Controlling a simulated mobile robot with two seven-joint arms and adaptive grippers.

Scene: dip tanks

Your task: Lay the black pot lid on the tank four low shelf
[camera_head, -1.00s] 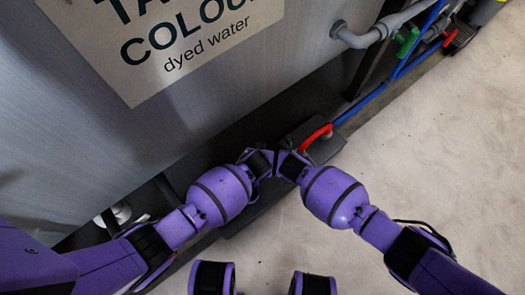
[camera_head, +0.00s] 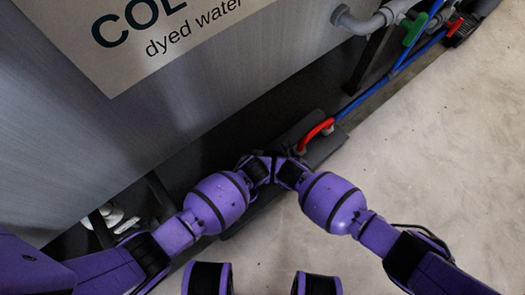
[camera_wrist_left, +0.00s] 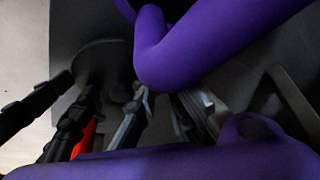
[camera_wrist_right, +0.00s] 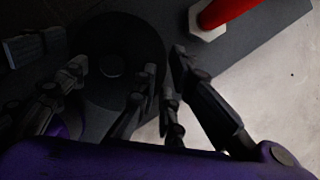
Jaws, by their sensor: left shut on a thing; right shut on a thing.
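My left gripper (camera_head: 257,168) and right gripper (camera_head: 284,171) meet close together over the dark low shelf (camera_head: 322,150) at the tank's foot. Both are shut on the black pot lid, which their fingers hide in the head view. In the right wrist view the lid (camera_wrist_right: 140,40) is a dark round disc with a small central knob, seen between the fingers. Its disc also shows in the left wrist view (camera_wrist_left: 92,56), partly covered by fingers. The lid looks roughly flat above the shelf; I cannot tell whether it touches.
The grey tank wall (camera_head: 150,135) with a white sign (camera_head: 130,60) rises behind the grippers. Blue hoses (camera_head: 375,92) and a grey pipe (camera_head: 365,24) run at upper right. Pale floor (camera_head: 430,140) is clear.

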